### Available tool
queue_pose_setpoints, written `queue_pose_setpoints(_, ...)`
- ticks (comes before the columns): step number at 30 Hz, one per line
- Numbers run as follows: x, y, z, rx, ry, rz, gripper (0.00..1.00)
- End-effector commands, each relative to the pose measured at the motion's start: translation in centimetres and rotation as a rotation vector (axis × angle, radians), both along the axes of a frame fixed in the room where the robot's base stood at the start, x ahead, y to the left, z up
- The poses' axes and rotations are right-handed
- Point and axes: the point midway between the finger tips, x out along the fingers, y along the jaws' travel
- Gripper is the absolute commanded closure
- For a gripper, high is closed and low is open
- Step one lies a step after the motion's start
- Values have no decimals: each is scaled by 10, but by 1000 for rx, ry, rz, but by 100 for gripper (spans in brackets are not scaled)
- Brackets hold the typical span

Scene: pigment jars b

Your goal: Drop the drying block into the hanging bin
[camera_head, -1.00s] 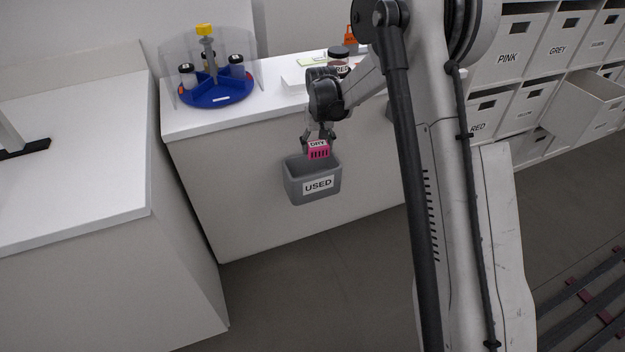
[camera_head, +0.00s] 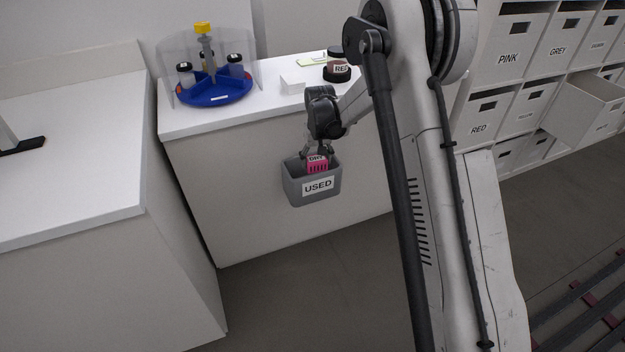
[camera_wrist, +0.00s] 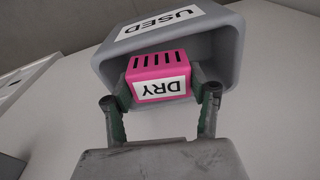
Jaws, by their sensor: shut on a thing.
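The drying block (camera_head: 317,167) is a pink block with slots and a white DRY label. It shows in the wrist view (camera_wrist: 158,77) between the two fingers. My gripper (camera_head: 317,153) points down and is shut on the block, with the fingertips on its two sides. The hanging bin (camera_head: 318,197) is grey, labelled USED, and hangs at the front face of the white counter. The block is at the bin's mouth, its lower part within the opening. The bin also shows in the wrist view (camera_wrist: 228,45), its walls around the block. The bin's floor is mostly hidden.
A blue carousel (camera_head: 215,92) with jars and a clear shield stands on the counter (camera_head: 250,114). A small white box (camera_head: 292,84) and a jar labelled RED (camera_head: 337,73) are on it too. Labelled drawers (camera_head: 517,57) stand at right, one pulled open (camera_head: 580,112).

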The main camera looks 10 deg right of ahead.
Motion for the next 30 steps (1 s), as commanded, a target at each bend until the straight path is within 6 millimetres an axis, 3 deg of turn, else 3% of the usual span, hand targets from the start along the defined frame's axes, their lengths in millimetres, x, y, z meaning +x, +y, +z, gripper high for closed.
queue_pose_setpoints(2, 0, 0, 0, 0, 0, 0, 72)
queue_pose_setpoints(3, 0, 0, 0, 0, 0, 0, 45)
queue_pose_setpoints(8, 0, 0, 1, 0, 0, 0, 24)
queue_pose_setpoints(20, -1, 0, 10, 0, 0, 0, 24)
queue_pose_setpoints(30, -9, 0, 72, 0, 0, 0, 24)
